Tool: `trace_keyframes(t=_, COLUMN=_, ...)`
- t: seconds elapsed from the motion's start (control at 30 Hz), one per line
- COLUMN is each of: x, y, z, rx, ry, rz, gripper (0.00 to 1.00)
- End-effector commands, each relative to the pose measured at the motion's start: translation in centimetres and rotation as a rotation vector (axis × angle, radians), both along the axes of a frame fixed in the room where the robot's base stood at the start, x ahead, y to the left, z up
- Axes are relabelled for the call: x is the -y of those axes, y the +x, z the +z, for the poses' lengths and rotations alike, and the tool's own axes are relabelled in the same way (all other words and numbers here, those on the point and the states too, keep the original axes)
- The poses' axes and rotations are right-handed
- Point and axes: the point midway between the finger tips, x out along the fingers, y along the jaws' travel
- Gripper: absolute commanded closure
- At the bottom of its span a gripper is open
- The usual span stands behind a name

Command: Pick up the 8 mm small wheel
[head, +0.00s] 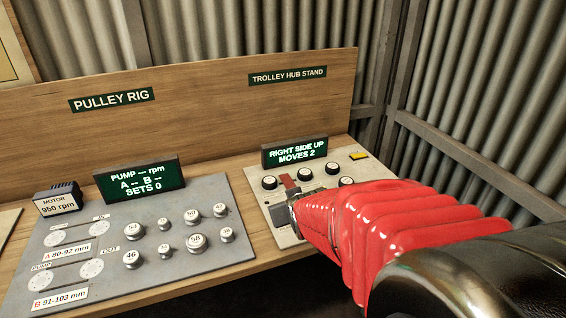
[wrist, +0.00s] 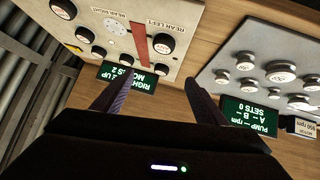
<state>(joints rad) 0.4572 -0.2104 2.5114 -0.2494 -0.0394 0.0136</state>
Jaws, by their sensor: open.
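Several small black wheels with pale hubs stand on the pale plate of the trolley hub stand (head: 283,235). In the head view one is at the left (head: 269,182), one in the middle (head: 305,174), and others at the right (head: 329,168). In the wrist view, wheels also show near a red bar, one below it (wrist: 161,69) and one beside it (wrist: 165,42). Their size marks are too small to read, so I cannot tell which is 8 mm. My gripper (wrist: 159,80) is open and empty, above the stand; my arm hides part of the plate.
A red bar (head: 289,184) lies across the plate. A display (head: 295,151) reading "RIGHT SIDE UP, MOVES 2" stands behind it. The pulley rig plate (head: 190,270) with several numbered knobs is at left. A wooden backboard (head: 215,105) stands behind both.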

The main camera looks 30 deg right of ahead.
Motion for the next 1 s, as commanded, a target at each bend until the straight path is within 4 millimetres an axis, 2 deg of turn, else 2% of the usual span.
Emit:
trace_keyframes(t=0.03, x=1.7, y=0.1, z=-0.9, rx=0.013, ry=-0.008, rz=-0.022, gripper=0.34)
trace_keyframes(t=0.1, x=3.5, y=0.4, z=-1.7, rx=0.042, ry=-0.025, rz=-0.034, gripper=0.34)
trace_keyframes(t=0.27, x=7.4, y=0.6, z=-3.7, rx=0.109, ry=-0.055, rz=-0.056, gripper=0.34)
trace_keyframes(t=0.47, x=11.8, y=-0.1, z=-6.1, rx=0.200, ry=-0.084, rz=-0.082, gripper=0.34)
trace_keyframes(t=0.77, x=16.8, y=-3.2, z=-9.5, rx=0.354, ry=-0.107, rz=-0.128, gripper=0.34)
trace_keyframes(t=1.0, x=19.6, y=-7.0, z=-11.7, rx=0.501, ry=-0.118, rz=-0.182, gripper=0.34)
